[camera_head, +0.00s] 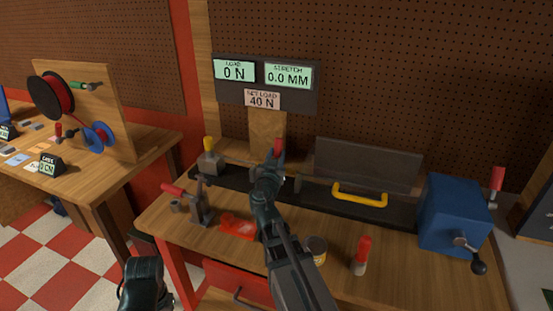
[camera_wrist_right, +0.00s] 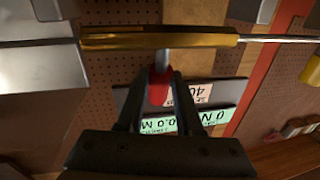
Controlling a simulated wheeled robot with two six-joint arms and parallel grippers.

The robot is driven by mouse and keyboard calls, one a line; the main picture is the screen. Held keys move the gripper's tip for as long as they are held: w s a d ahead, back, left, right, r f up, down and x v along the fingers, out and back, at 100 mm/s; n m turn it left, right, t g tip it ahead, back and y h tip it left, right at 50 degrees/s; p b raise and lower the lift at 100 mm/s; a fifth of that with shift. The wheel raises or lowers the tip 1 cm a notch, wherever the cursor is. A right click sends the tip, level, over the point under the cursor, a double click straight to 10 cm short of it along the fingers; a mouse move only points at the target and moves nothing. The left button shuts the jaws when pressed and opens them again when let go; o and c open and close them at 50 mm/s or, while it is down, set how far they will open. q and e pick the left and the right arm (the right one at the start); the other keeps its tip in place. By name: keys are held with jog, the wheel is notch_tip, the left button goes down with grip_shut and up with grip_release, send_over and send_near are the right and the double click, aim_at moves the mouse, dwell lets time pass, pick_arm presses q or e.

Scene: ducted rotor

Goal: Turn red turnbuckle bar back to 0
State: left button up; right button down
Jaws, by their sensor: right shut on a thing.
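The red-ended turnbuckle bar (camera_wrist_right: 159,86) sticks out from the brass turnbuckle body (camera_wrist_right: 158,40) in the right wrist view. Its red end also shows in the head view (camera_head: 278,147), above my right gripper. My right gripper (camera_wrist_right: 160,80) is shut on the red end. My right arm hides most of the turnbuckle in the head view. The load display (camera_head: 234,70) reads 0 N, and the stretch display (camera_head: 289,76) reads 0.0 MM. The set load label (camera_head: 263,99) reads 40 N.
A clear guard with a yellow handle (camera_head: 360,196) stands right of my gripper. A blue box with a crank (camera_head: 452,215) is at the right end. A red-handled clamp (camera_head: 196,203), a red tray (camera_head: 237,227), a small tin (camera_head: 316,249) and a red-capped tool (camera_head: 361,256) stand on the bench.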

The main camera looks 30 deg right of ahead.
dwell(0.3)
jog(key=c, duration=0.6)
grip_release()
jog(key=shift+s, duration=0.1)
